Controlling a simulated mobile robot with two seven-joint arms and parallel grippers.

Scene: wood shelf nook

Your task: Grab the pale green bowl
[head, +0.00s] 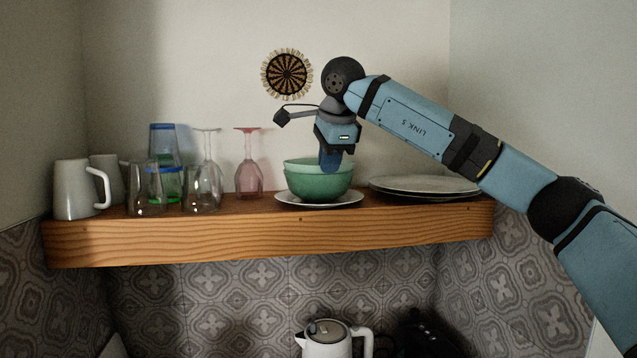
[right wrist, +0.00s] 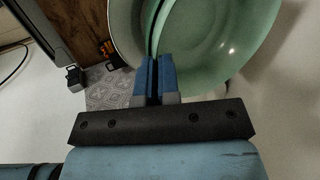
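The pale green bowl (head: 318,166) sits nested in a second green bowl (head: 318,187) on the wooden shelf; only its upper part shows in the head view. My right gripper (head: 331,160) points down at the near rim of the bowls. In the right wrist view, its blue fingers (right wrist: 154,82) are close together around the rim of the pale green bowl (right wrist: 215,45), with the other bowl's rim to the left. The gripper looks shut on that rim. My left gripper is not in view.
A white plate (head: 290,199) lies under the bowls. Stacked plates (head: 425,185) lie to the right. A pink wine glass (head: 248,165), clear glasses (head: 200,190) and a white mug (head: 75,190) stand left on the shelf (head: 270,235). A kettle (head: 327,343) is below.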

